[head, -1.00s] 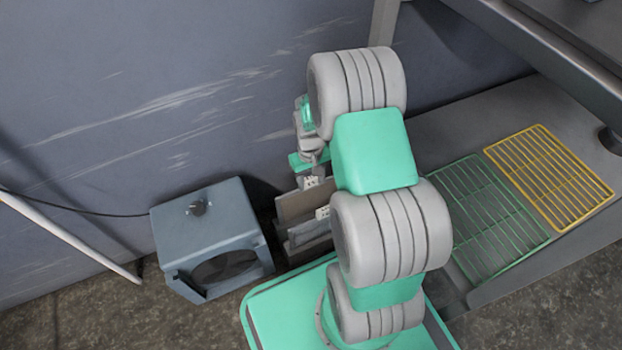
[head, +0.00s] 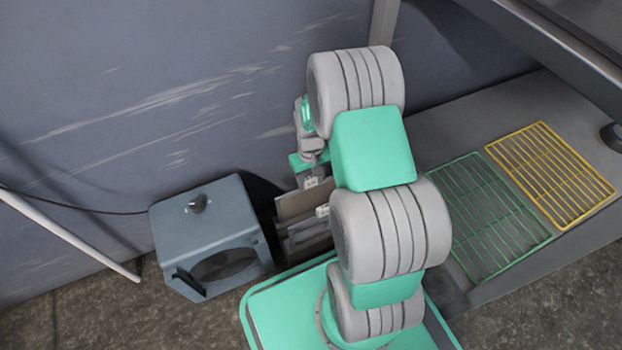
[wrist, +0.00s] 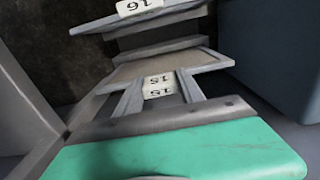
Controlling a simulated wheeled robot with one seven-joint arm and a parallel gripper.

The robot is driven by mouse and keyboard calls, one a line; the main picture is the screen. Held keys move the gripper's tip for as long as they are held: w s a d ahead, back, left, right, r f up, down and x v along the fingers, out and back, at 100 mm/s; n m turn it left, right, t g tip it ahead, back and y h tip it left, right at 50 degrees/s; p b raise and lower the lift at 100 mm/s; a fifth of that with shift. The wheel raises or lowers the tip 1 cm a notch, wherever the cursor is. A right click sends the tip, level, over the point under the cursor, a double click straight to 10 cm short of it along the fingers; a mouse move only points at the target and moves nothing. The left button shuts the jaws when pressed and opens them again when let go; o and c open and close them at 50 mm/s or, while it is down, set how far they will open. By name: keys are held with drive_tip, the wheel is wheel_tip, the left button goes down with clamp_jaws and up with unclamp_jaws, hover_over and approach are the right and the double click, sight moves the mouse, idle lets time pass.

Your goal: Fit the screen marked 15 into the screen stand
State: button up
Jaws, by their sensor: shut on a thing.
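The screen marked 15 (wrist: 165,68) is a brownish panel in a grey frame, with a white tag reading 15 (wrist: 158,86). My gripper (wrist: 158,93) has its two fingers on either side of that tag and is shut on it. In the head view my gripper (head: 312,171) is above the panels, left of my arm. A second panel with a tag reading 16 (wrist: 139,7) lies beyond it in the wrist view; its tag also shows in the head view (head: 323,210). The screen stand is mostly hidden behind the panels and my arm; I cannot tell how the screen sits relative to it.
A blue-grey housing (head: 205,225) with a round opening stands close to the left of the panels. A wall rises behind. A green rack (head: 490,220) and a yellow rack (head: 552,175) lie on a grey shelf at the right.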

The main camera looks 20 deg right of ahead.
drive_tip(key=shift+f+b, duration=0.4)
drive_tip(key=shift+f, duration=0.3)
idle(0.3)
drive_tip(key=o, duration=1.5)
wheel_tip(320, 180, up, 8)
drive_tip(key=p, duration=0.4)
